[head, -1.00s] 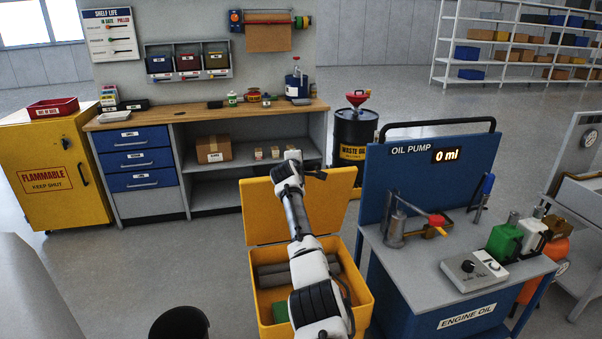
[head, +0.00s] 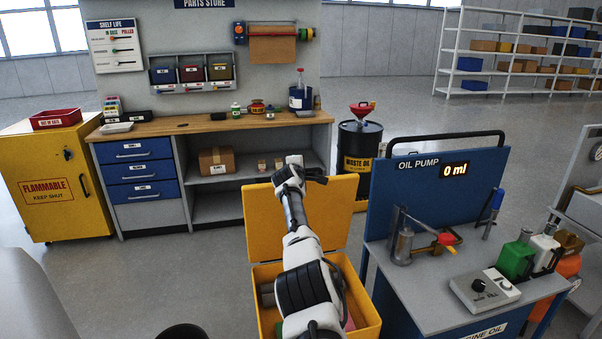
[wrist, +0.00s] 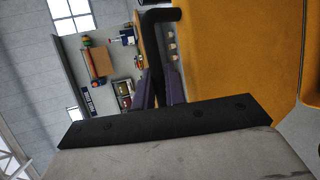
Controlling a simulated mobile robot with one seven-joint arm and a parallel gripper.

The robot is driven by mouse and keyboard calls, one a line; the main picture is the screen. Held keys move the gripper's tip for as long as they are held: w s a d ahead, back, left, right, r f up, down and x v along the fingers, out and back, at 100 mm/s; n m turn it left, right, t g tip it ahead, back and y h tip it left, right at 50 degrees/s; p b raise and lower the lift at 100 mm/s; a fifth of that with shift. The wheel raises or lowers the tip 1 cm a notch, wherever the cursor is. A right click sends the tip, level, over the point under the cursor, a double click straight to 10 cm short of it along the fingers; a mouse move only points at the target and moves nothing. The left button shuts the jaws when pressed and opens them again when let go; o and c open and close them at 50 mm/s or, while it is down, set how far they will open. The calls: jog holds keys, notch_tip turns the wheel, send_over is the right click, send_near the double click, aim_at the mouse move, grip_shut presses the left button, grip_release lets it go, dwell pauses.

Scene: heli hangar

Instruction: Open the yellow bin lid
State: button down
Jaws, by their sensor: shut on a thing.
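The yellow bin (head: 367,322) stands on the floor in front of me, partly hidden by my arm. Its yellow lid (head: 265,225) is raised and stands about upright at the bin's back edge, so part of the inside shows. The lid also fills the right of the wrist view (wrist: 235,50). My gripper (head: 318,174) is at the lid's top edge. In the wrist view, its purple-grey fingers (wrist: 159,90) are shut around the black bar handle (wrist: 155,50) of the lid.
The blue oil pump cart (head: 430,215) stands close on the bin's right. A workbench (head: 215,124) and a waste oil drum (head: 357,145) are behind it. A yellow flammables cabinet (head: 55,190) is at the left. The floor left of the bin is clear.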

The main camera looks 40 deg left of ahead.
jog(key=c, duration=1.5)
grip_release()
jog(key=shift+o, duration=0.2)
jog(key=shift+s, duration=0.15)
jog(key=b+v, duration=0.3)
jog(key=v, duration=1)
jog(key=shift+s+d+r, duration=0.15)
jog(key=shift+d+r, duration=0.05)
jog(key=shift+d, duration=0.05)
